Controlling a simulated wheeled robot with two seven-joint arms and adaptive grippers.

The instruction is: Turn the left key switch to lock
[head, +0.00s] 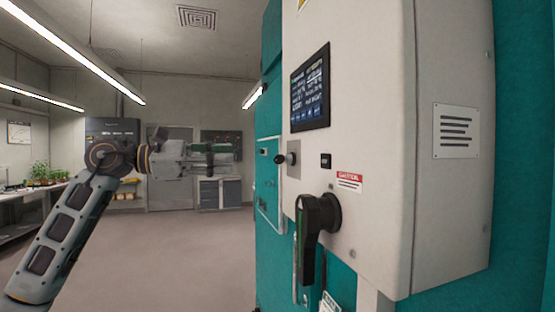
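A key switch (292,158) sits on a small metal plate on the front of the pale control box, below the screen. Its dark key head (280,160) sticks out to the left. My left gripper (233,155) points right, toward the box, at about the height of the key. In the picture a gap separates it from the key, and nothing shows in it. I cannot tell how far its fingers are apart. My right gripper is out of view.
Teal panels (268,205) stand behind. The floor (170,265) to the left is clear.

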